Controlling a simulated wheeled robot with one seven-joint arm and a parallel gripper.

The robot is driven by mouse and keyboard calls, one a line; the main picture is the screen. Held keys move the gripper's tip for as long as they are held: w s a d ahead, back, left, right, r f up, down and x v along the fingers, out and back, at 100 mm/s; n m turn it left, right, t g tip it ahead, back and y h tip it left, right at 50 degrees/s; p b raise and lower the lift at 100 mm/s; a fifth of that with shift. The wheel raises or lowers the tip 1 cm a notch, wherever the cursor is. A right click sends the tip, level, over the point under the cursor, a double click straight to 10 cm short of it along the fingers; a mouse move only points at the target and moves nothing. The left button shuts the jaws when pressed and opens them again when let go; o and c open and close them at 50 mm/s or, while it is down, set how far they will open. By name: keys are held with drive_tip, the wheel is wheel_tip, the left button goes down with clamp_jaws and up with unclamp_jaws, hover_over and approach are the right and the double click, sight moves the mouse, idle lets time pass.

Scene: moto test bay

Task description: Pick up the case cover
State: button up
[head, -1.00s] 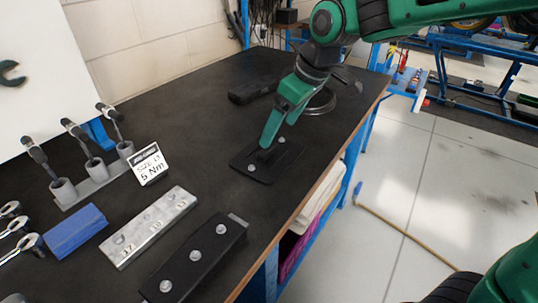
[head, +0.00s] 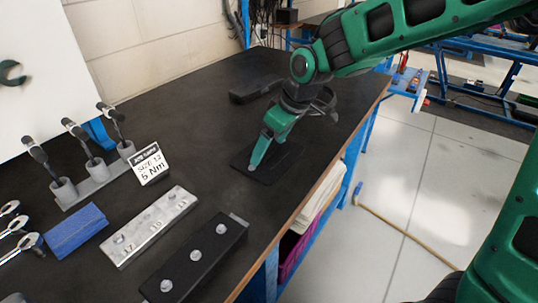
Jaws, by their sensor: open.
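I cannot tell for sure which thing is the case cover. A flat black plate (head: 280,167) lies on the dark workbench. A round, dark-rimmed piece (head: 326,102) shows just behind my wrist; I cannot tell whether it lies on the bench or belongs to my arm. My gripper (head: 256,163) is open and points down over the left part of the plate. Its fingers hide the plate's middle, and I cannot tell whether they touch it. Nothing is seen held.
A long black block (head: 252,92) lies behind the plate. In front are a black bar with bolts (head: 197,262), a silver block (head: 150,228), a blue block (head: 75,231), a sign (head: 149,164) and a tool holder (head: 96,179). The bench's right edge is close.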

drive_tip(key=shift+r, duration=0.1)
drive_tip(key=c, duration=1.5)
